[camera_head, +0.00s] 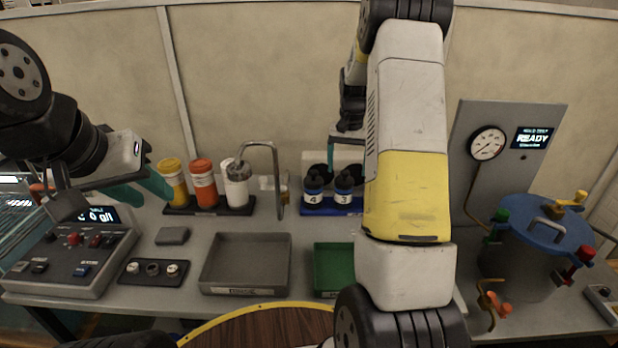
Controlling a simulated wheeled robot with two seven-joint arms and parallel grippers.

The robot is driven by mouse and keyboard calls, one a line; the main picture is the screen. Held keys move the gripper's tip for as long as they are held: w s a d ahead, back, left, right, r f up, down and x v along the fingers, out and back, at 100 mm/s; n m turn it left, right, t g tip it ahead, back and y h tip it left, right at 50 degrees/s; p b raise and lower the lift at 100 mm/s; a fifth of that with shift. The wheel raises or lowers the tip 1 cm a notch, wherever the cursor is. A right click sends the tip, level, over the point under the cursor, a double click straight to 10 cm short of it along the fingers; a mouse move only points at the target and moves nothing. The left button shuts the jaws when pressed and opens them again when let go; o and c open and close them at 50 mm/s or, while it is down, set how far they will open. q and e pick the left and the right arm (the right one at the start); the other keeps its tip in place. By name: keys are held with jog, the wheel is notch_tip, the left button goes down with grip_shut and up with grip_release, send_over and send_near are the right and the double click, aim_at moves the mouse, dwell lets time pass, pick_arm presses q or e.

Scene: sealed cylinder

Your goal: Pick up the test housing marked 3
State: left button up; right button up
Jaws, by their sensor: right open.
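The test housing marked 3 (344,190) is a small dark bottle-like part with a white number band. It stands upright in a blue rack (345,209) at the back of the bench. A like housing marked 4 (313,192) stands just left of it. My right gripper (344,158) is open, pointing down above and behind the housings as seen here. My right forearm hides part of it and the rack's right end. I cannot tell whether it touches a housing. My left gripper (150,187) is at the left, near the yellow bottle; its jaw gap is unclear.
Yellow, red and white bottles (203,184) stand left of a curved tap (277,180). A grey tray (245,262) and green tray (333,268) lie in front. A control box (70,260) is at left. A blue-lidded vessel (540,225) and gauge panel (507,150) stand at right.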

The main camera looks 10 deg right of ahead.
aim_at(344, 179)
jog(key=shift+w+f, duration=0.35)
jog(key=shift+f, duration=0.5)
jog(key=f, duration=0.6)
jog(key=shift+w+a+f, duration=0.1)
jog(key=shift+w+f, duration=0.1)
jog(key=shift+f, duration=0.15)
grip_shut()
